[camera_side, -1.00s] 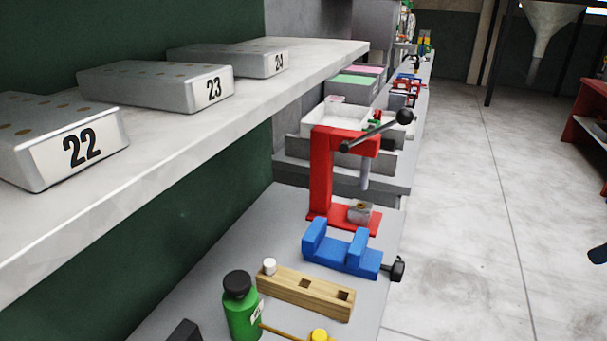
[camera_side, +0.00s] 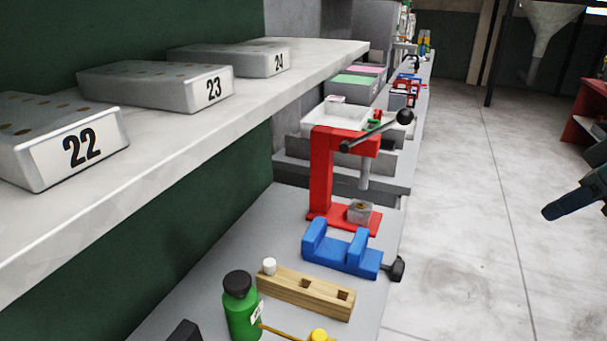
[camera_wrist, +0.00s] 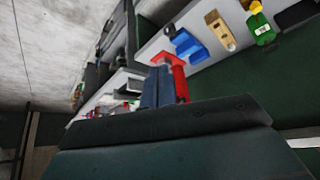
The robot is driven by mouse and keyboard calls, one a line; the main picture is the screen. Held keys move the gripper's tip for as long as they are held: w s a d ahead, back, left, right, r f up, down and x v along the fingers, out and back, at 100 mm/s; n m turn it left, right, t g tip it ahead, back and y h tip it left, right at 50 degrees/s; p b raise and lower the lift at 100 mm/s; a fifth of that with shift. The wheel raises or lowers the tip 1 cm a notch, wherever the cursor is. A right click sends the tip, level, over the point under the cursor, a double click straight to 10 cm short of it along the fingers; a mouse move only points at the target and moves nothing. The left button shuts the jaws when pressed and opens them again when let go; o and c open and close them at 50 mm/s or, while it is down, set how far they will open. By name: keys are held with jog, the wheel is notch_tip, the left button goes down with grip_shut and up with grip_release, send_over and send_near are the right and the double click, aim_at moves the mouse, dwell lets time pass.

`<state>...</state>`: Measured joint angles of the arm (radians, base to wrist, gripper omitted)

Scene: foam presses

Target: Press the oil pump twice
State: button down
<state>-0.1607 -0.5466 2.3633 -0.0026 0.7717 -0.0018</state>
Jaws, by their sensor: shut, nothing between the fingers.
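A green bottle (camera_side: 242,312) with a black cap stands on the grey bench at the bottom of the side view. A thin yellow rod and a yellow knob (camera_side: 319,336) lie beside it, partly cut off by the frame edge. I cannot tell for sure which of these is the oil pump. The green bottle (camera_wrist: 263,28) and yellow piece (camera_wrist: 255,7) also show at the top right of the wrist view. My gripper (camera_side: 552,213) is at the right edge of the side view, over the floor and away from the bench. Its fingers (camera_wrist: 160,86) are shut and empty.
On the bench are a red lever press (camera_side: 321,175), a blue vise (camera_side: 340,250) and a wooden block (camera_side: 305,292) with square holes. A shelf (camera_side: 250,100) with numbered grey blocks overhangs the left side.

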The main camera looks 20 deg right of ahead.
jog(key=w+a+r+n+y, duration=0.1)
jog(key=w+a+n+y, duration=0.25)
jog(key=w+a, duration=0.95)
jog(key=a+f+n+y, duration=0.2)
jog(key=a+f+n, duration=0.1)
jog(key=a, duration=1.7)
jog(key=shift+w+a+f+n, duration=0.2)
jog(key=shift+w+a+n, duration=0.15)
jog(key=shift+w, duration=0.1)
jog(key=shift+f, duration=0.1)
send_over(230, 276)
jog(key=s+d, duration=0.2)
notch_tip(230, 276, down, 7)
notch_tip(230, 276, down, 2)
jog(key=shift+f, duration=0.95)
